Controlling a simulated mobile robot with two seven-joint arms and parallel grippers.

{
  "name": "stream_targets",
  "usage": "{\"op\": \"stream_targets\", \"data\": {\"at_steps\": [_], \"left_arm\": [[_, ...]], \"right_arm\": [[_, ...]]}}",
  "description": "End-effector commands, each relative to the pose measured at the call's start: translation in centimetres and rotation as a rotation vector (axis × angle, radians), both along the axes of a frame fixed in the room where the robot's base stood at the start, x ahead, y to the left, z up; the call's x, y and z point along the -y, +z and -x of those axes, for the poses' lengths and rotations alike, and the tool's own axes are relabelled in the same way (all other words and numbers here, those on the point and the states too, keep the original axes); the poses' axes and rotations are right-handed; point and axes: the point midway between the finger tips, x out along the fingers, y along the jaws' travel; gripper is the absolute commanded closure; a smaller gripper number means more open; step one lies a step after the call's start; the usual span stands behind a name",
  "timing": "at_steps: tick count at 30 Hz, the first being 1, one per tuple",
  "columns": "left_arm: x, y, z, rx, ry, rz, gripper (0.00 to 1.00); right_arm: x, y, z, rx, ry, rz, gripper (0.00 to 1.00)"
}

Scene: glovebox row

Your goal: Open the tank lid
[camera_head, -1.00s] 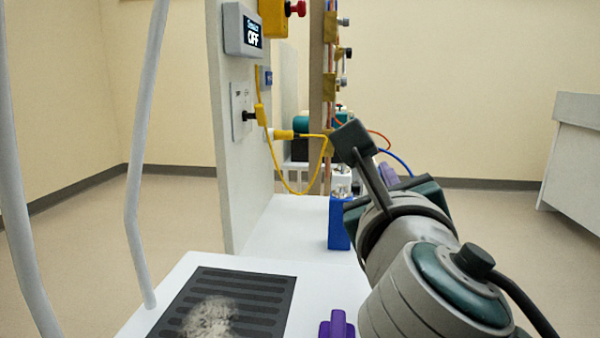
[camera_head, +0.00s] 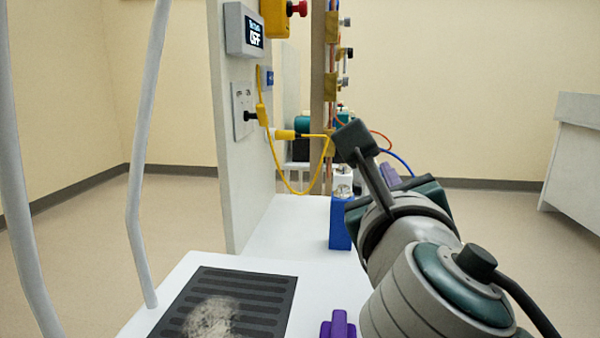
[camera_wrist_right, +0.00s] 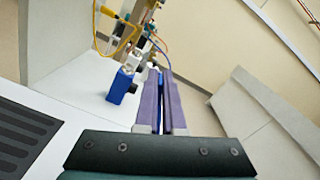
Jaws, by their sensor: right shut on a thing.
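My right gripper shows in the right wrist view (camera_wrist_right: 161,74) as two long purple fingers lying nearly side by side. They are closed on a thin bluish thing (camera_wrist_right: 161,105), mostly hidden between them; I cannot tell what it is. In the head view my right forearm and wrist cover the area in front of the gripper, and only a bit of purple finger (camera_head: 390,172) shows past the wrist. I cannot make out a tank or its lid in either view. My left gripper cannot be made out.
A blue block (camera_head: 340,230) with a clear vial stands on the white bench, left of my right wrist. An upright white panel (camera_head: 232,150) carries an OFF display (camera_head: 246,30) and a yellow cable. A dark slotted mat (camera_head: 255,290) and a purple piece (camera_head: 338,326) lie nearer.

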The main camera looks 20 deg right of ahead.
Motion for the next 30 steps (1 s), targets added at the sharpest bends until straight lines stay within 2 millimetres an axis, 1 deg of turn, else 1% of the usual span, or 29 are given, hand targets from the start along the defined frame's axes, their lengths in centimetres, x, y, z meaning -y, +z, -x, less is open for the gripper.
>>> {"op": "stream_targets", "data": {"at_steps": [2, 6, 9, 13, 20, 21, 27, 28, 30], "left_arm": [[0.0, 0.5, 0.0, 0.0, -0.001, -0.001, 0.5], [-0.1, 1.9, 0.0, 0.0, -0.004, -0.005, 0.5], [-0.2, 2.3, 0.0, 0.0, -0.005, -0.008, 0.5], [-0.3, 2.3, 0.0, 0.001, -0.007, -0.011, 0.5], [-0.3, 2.2, 0.0, 0.001, -0.007, -0.011, 0.5], [-0.3, 2.2, 0.0, 0.001, -0.007, -0.011, 0.5], [-0.3, 2.2, 0.0, 0.0, -0.006, -0.009, 0.5], [-0.2, 2.2, 0.0, 0.0, -0.006, -0.009, 0.5], [-0.2, 2.2, 0.0, 0.0, -0.005, -0.008, 0.5]], "right_arm": [[0.2, 0.3, 0.1, 0.01, 0.0, -0.02, 1.0], [1.2, 0.9, 0.6, 0.056, 0.0, -0.115, 1.0], [1.8, 1.0, 0.9, 0.086, -0.001, -0.18, 1.0], [2.1, 0.9, 1.0, 0.104, -0.001, -0.215, 1.0], [2.1, 0.8, 1.0, 0.104, -0.001, -0.215, 1.0], [2.1, 0.8, 1.0, 0.104, -0.001, -0.214, 0.9], [2.1, 0.8, 1.0, 0.104, -0.001, -0.214, 0.67], [2.1, 0.8, 1.0, 0.104, -0.001, -0.214, 0.64], [2.1, 0.8, 1.0, 0.104, -0.001, -0.214, 0.64]]}}
